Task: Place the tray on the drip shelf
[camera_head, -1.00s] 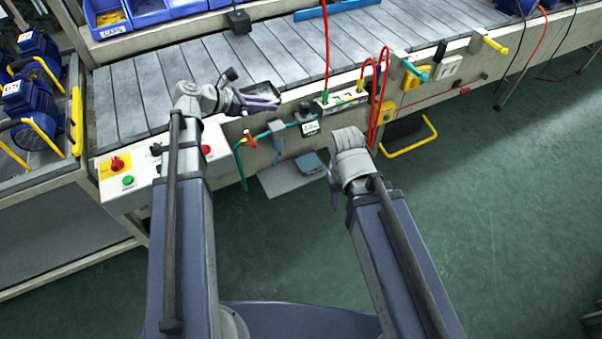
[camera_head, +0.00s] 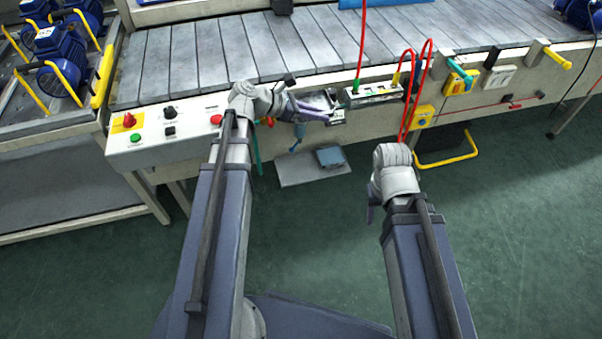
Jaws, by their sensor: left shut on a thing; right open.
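My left gripper (camera_head: 303,109) is shut on a small dark-rimmed tray (camera_head: 318,98). It holds the tray at the front edge of the slatted bench. The gripper hides part of the tray, and I cannot tell whether the tray touches the bench. A pale flat plate (camera_head: 298,174) with a blue-grey block (camera_head: 330,157) on it shows low in front of the bench, below the tray. I cannot tell whether this plate is the drip shelf. My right gripper (camera_head: 371,212) is open, pointing down over the floor, mostly hidden by its wrist.
A control box (camera_head: 168,136) with red and green buttons is left of my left wrist. Red hoses (camera_head: 409,95) hang at the bench front beside a yellow box (camera_head: 422,117). A rack of blue motors (camera_head: 62,55) stands at the left. Green floor is clear at the right.

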